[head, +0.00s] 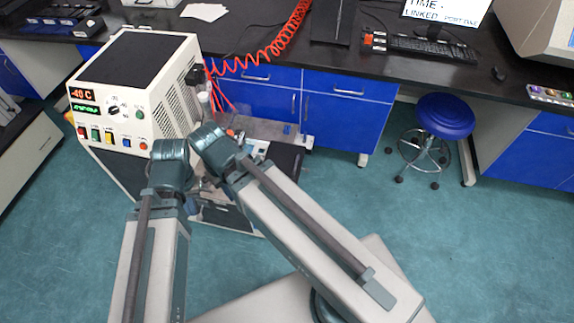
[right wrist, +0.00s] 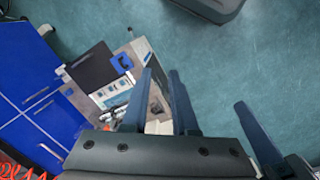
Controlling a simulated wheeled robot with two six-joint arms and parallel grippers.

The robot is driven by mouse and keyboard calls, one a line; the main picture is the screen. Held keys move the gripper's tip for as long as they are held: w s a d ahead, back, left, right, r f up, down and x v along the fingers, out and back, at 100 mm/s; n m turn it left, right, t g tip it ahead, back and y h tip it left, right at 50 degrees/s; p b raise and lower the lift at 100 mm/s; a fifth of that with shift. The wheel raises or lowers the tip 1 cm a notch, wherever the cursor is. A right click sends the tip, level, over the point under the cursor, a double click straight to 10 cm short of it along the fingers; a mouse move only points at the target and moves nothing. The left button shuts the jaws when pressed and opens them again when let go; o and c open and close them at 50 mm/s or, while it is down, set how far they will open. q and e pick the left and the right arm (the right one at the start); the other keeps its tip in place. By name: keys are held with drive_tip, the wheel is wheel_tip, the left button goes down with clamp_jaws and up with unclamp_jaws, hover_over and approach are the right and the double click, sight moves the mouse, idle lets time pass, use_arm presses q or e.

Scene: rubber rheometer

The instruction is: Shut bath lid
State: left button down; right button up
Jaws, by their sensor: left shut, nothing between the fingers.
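The white cabinet instrument (head: 137,92) with a lit control panel stands at the left in the head view. The low unit beside it (head: 255,130) is partly hidden behind my arms. In the right wrist view a dark flat panel (right wrist: 92,67) lies beside a blue block (right wrist: 122,63) and a pale top with small fittings (right wrist: 112,94). I cannot tell which part is the bath lid or how far it stands open. My right gripper (right wrist: 161,70) is open, its fingers over this unit. My left gripper (head: 205,188) is shut and empty, mostly hidden by arm links.
A black bench with blue cabinets (head: 345,90) runs along the back, with a keyboard (head: 430,48) on it. A red coiled hose (head: 262,45) hangs behind the instrument. A blue stool (head: 445,117) stands at the right. The floor between is clear.

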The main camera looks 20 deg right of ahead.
drive_tip(key=w+d+f+b, duration=0.2)
drive_tip(key=f, duration=0.1)
drive_tip(key=w+d+f+m+y+b, duration=0.1)
drive_tip(key=w+d+f+b, duration=0.1)
drive_tip(key=f+b, duration=0.1)
drive_tip(key=w+d+f+m+b, duration=0.1)
drive_tip(key=w+d+f+b, duration=0.1)
drive_tip(key=f+b, duration=0.1)
drive_tip(key=shift+f+t+y, duration=0.15)
drive_tip(key=shift+t+y, duration=0.25)
clamp_jaws()
drive_tip(key=w+d+f+m+t+b, duration=0.2)
drive_tip(key=d+f+b, duration=0.3)
drive_tip(key=d, duration=0.5)
drive_tip(key=w+d+f+m+t+b, duration=0.2)
drive_tip(key=d+f+b, duration=0.4)
drive_tip(key=d+b, duration=0.3)
drive_tip(key=w+d+f+m+t+y+b, duration=0.1)
drive_tip(key=w+d+f+m+b, duration=0.3)
drive_tip(key=d, duration=0.9)
wheel_tip(320, 180, down, 2)
drive_tip(key=t+b, duration=0.1)
drive_tip(key=b, duration=0.2)
drive_tip(key=shift+d, duration=0.15)
